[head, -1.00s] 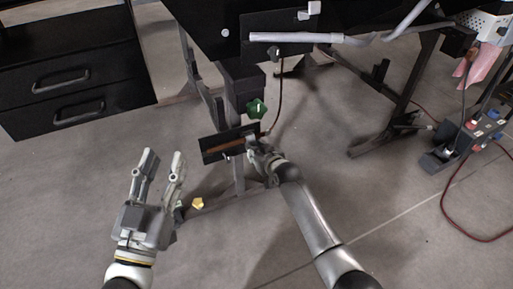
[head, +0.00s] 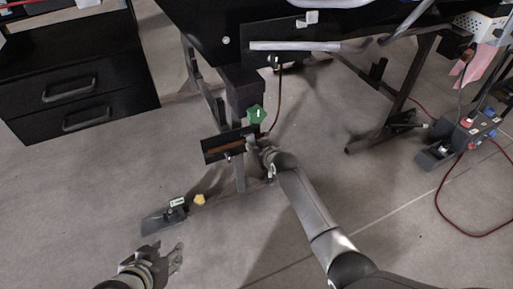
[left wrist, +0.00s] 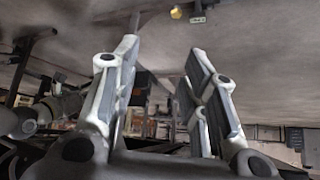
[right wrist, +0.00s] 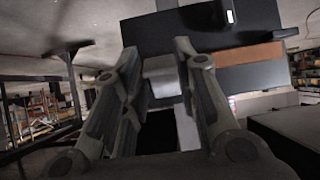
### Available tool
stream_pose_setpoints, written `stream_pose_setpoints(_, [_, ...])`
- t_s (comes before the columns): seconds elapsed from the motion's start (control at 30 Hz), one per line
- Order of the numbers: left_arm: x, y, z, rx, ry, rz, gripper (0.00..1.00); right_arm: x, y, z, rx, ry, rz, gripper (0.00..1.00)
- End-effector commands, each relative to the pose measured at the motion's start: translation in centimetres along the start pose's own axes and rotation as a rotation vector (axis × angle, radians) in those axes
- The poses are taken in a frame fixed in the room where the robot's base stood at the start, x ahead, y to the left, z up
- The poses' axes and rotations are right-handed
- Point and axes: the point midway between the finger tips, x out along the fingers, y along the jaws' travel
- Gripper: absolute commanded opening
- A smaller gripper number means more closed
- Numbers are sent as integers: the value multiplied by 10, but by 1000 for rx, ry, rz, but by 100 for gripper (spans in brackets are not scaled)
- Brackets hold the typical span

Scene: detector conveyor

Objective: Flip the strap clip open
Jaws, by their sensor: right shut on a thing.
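A black plate with a brown strap (head: 226,146) across it sits low on the stand under the table. At its right end is a small grey piece, the strap clip (right wrist: 162,75), which shows between my right fingers in the right wrist view. My right gripper (head: 257,149) is shut on this clip; the contact itself is partly hidden by the fingers. The strap also shows behind them (right wrist: 250,54). My left gripper (head: 178,258) is low at the bottom left of the head view. In the left wrist view (left wrist: 158,65) its fingers are apart with nothing between them.
A yellow knob (head: 199,200) and a dark pedal (head: 163,218) are near the floor. A black drawer unit (head: 75,75) stands left, a socket box (head: 470,135) right.

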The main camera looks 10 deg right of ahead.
Motion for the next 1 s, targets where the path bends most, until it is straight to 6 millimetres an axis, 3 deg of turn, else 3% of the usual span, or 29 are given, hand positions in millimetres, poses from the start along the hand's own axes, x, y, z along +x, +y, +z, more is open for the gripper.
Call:
stream_pose_setpoints(0.33, [-10,-4,34,-5,-163,-9,40,-1,1,-4,-1,-15,2,0])
stream_pose_setpoints(0.83, [-12,-5,39,-5,-184,-10,40,-1,1,-4,-1,-17,2,0])
stream_pose_setpoints(0.87, [-12,-5,39,-5,-184,-10,40,-1,1,-4,-1,-17,2,31])
stream_pose_setpoints(1.0, [-12,-5,39,-5,-183,-11,40,-1,1,-3,-1,-18,1,49])
